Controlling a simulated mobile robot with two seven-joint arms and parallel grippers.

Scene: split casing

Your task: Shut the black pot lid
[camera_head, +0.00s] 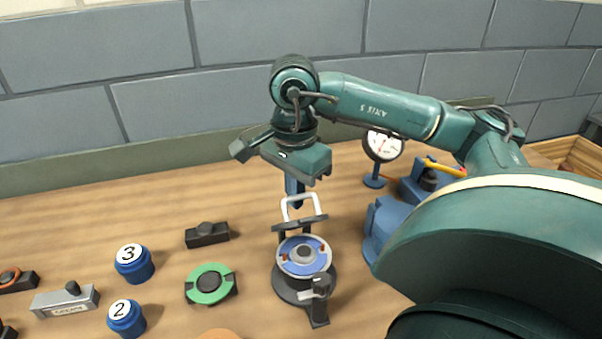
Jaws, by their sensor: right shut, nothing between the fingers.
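The black pot (289,289) stands on the table right of centre, with a blue and silver round part (303,256) showing inside it. A dark bar with a pale U-shaped handle (299,205) stands up at its back edge; this looks like the lid, raised and seen nearly edge-on. A dark latch-like piece (318,301) sits at the pot's front. My right gripper (295,203) is shut and empty, pointing down at the handle, seemingly just behind it; I cannot tell whether they touch. My left gripper is not in view.
A green round part (210,285), a black block (207,234) and blue pots numbered 3 (134,263) and 2 (126,318) lie to the left. A dial gauge (382,147) and blue fixtures (386,226) stand to the right, near my arm. A wall closes off the back.

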